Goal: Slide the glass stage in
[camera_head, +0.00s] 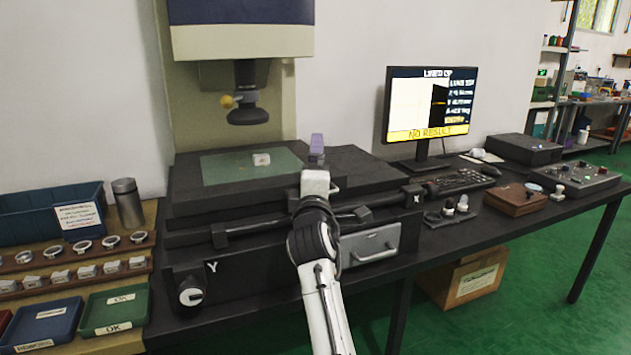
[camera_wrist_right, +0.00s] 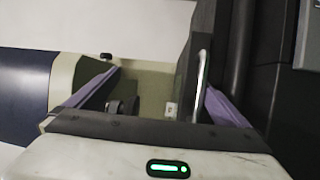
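The glass stage (camera_head: 225,168) is a pale green plate set in the dark top of the measuring machine, under the lens head (camera_head: 246,100). A small whitish part (camera_head: 261,159) lies on the glass. My right gripper (camera_head: 316,148) is at the right edge of the stage top, with its purple fingers pointing away from me. In the right wrist view its fingers (camera_wrist_right: 163,82) stand wide apart, and a shiny metal bar (camera_wrist_right: 203,62) shows between them, close to the right finger. I cannot tell if they touch. My left gripper is out of view.
A monitor (camera_head: 430,105) reading "NO RESULT" and a keyboard (camera_head: 458,180) stand right of the machine. A drawer handle (camera_head: 375,246) is on the machine's front. Rings on racks (camera_head: 75,262), a blue bin (camera_head: 40,215) and trays (camera_head: 115,310) are at left.

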